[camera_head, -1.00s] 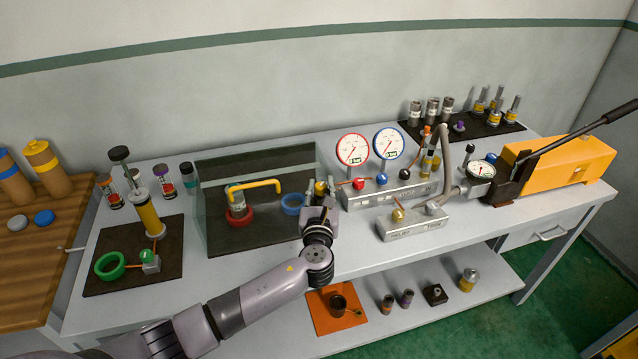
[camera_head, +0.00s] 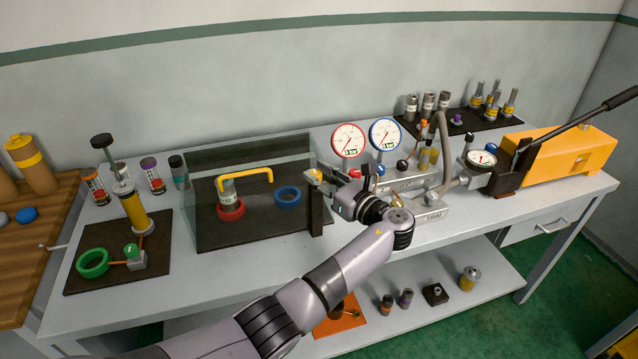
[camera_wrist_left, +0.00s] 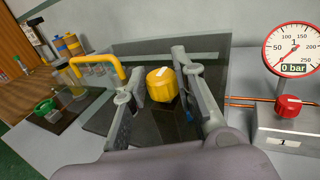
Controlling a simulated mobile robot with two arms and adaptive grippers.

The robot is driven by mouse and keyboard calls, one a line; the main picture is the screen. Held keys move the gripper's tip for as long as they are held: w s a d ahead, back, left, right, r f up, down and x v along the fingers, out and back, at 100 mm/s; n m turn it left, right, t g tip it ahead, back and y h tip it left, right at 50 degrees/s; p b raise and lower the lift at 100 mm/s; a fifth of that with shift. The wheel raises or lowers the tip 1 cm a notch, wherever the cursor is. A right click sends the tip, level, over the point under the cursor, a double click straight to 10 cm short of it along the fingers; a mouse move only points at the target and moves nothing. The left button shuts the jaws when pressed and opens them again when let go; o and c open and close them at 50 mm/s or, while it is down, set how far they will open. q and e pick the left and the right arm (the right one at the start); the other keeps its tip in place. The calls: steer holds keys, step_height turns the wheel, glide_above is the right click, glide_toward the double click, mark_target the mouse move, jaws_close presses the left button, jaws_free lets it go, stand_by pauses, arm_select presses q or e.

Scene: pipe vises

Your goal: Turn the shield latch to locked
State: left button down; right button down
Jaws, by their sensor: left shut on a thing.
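The shield latch shows as a yellow faceted knob (camera_wrist_left: 161,84) with a pale mark on it; in the head view the knob (camera_head: 313,175) sits atop a dark post (camera_head: 316,212) at the right edge of the clear shield. The shield carries a yellow bar handle (camera_head: 245,175), also in the left wrist view (camera_wrist_left: 100,62). My left gripper (camera_wrist_left: 156,79) has its fingers on both sides of the knob and is shut on it. In the head view the gripper (camera_head: 321,177) reaches it from the right, and my wrist partly covers the post. My right gripper is not in view.
Behind the shield are a red ring (camera_head: 231,211) and a blue ring (camera_head: 288,197) on a dark mat. Red and blue gauges (camera_head: 348,141) and a valve block with a red knob (camera_wrist_left: 288,105) stand close at the right.

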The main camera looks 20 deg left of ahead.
arm_select(q)
steer(key=shift+n+g+y, duration=0.3)
steer(key=shift+g, duration=0.1)
steer(key=c, duration=1.3)
jaws_free()
steer(key=shift+d, duration=0.1)
steer(key=v, duration=0.7)
steer(key=shift+s+d, duration=0.1)
